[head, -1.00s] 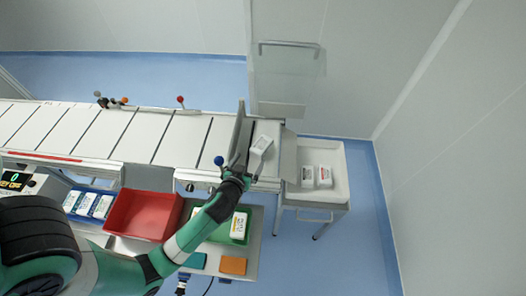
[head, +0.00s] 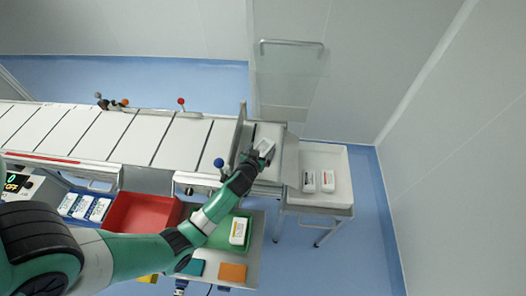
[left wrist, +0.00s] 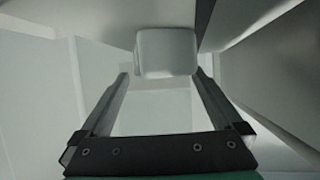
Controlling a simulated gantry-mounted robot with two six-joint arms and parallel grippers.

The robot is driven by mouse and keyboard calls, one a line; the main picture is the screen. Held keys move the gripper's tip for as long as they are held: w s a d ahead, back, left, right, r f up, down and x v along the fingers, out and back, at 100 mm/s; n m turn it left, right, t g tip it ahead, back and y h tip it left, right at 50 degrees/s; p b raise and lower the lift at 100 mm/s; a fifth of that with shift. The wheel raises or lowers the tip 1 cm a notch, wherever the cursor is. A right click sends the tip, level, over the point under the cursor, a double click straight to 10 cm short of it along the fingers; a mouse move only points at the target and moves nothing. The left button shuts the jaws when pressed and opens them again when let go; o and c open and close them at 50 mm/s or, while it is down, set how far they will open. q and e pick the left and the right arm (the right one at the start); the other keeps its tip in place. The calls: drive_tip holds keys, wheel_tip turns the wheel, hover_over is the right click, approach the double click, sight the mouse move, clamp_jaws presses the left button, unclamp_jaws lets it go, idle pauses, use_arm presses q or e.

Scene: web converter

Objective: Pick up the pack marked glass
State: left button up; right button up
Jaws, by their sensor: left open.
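A white pack (head: 265,146) is at the right end of the conveyor, beside an upright grey plate. My left gripper (head: 256,158) is close to it from the near side. In the left wrist view the gripper (left wrist: 161,76) is open. The pale pack (left wrist: 166,52) lies at and just beyond its fingertips, roughly between them; I cannot tell whether they touch it. No marking on this pack can be read, so I cannot tell which pack is marked glass. My right gripper is not in view.
Two white packs (head: 318,181) lie in a white tray (head: 338,203) on the right. Another pack (head: 238,231) lies in a green tray (head: 217,239). A red bin (head: 140,213) and several blue-white packs (head: 83,206) stand below the conveyor (head: 150,138). The blue-knobbed lever (head: 219,163) is near my wrist.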

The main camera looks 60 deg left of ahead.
use_arm(q)
drive_tip(key=c, duration=1.5)
wheel_tip(320, 180, up, 10)
drive_tip(key=p, duration=0.3)
drive_tip(key=shift+p, duration=0.35)
